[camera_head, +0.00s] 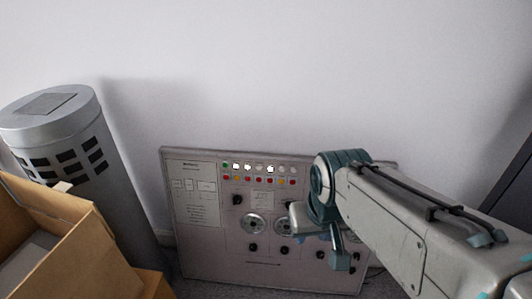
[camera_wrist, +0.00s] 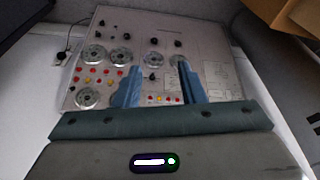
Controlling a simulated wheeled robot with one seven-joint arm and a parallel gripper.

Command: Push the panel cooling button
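A grey control panel (camera_head: 215,258) leans against the wall, with rows of small coloured buttons (camera_head: 262,180) and lights along its top, several dials and black knobs. The panel (camera_wrist: 140,28) appears upside down in the wrist view. Its labels are too small to read, so I cannot tell which button is cooling. My gripper (camera_head: 325,240) is in front of the panel's right part, and my arm hides its upper right corner. In the wrist view my gripper (camera_wrist: 158,67) has its two blue fingers apart with nothing held. Red and yellow buttons (camera_wrist: 161,100) show between the fingers.
A grey cylinder (camera_head: 120,190) with dark square openings stands left of the panel. An open cardboard box (camera_head: 85,262) is at the lower left. A dark grey object (camera_head: 516,190) stands at the right edge. A black cable (camera_wrist: 67,42) runs beside the panel.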

